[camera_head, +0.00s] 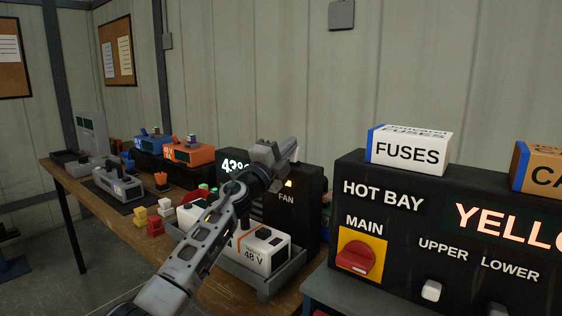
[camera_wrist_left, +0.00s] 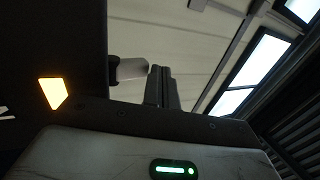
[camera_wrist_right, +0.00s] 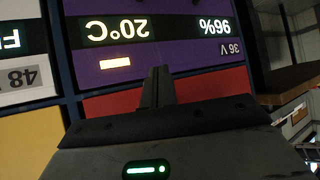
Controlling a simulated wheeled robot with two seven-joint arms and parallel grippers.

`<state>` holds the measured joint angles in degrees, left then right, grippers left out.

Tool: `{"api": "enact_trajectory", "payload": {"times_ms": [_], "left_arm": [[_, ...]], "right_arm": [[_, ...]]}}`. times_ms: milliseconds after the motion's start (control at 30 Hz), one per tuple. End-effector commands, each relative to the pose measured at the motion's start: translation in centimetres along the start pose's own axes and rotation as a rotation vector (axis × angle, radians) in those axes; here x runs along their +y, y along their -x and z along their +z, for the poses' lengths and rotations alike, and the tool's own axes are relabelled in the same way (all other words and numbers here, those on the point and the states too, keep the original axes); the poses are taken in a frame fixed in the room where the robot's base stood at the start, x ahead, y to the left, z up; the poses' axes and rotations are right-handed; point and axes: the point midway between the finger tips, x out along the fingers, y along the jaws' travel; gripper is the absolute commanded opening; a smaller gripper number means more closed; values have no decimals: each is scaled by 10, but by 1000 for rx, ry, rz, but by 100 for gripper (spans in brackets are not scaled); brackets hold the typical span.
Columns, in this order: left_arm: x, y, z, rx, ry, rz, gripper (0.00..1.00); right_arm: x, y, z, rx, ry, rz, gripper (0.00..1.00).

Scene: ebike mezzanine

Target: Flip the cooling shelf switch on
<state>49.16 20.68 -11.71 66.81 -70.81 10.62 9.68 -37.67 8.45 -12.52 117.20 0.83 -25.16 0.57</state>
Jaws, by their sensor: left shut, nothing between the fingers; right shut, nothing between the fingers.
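The cooling shelf is a black unit with a display reading about 43° and a tall black housing (camera_head: 308,220) marked FAN at its right. A small orange lamp (camera_head: 289,183) glows above the FAN label, and an orange lamp also shows in the left wrist view (camera_wrist_left: 51,93). My left gripper (camera_head: 291,150) is shut and empty in front of the housing's top. In the left wrist view a pale switch lever (camera_wrist_left: 132,69) sticks out right beside the fingertips (camera_wrist_left: 160,72); I cannot tell whether they touch. My right gripper (camera_wrist_right: 160,74) is shut and empty, only in its wrist view.
A white 48 V battery (camera_head: 264,250) sits in a grey tray below my left arm. The black HOT BAY panel (camera_head: 393,272) with a red MAIN knob (camera_head: 357,257) stands at right, a FUSES box (camera_head: 410,150) on it. A purple display panel (camera_wrist_right: 180,58) is near my right gripper.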

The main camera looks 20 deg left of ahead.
Motion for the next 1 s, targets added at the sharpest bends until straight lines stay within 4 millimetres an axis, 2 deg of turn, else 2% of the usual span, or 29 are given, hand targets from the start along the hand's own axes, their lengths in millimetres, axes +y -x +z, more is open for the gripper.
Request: {"api": "enact_trajectory", "payload": {"times_ms": [833,1000], "left_arm": [[0,-3,0,0,0,0,0],[-5,-2,-3,5,1,0,0]], "right_arm": [[0,3,2,-4,-2,1,0],[0,8,-5,-5,4,1,0]]}}
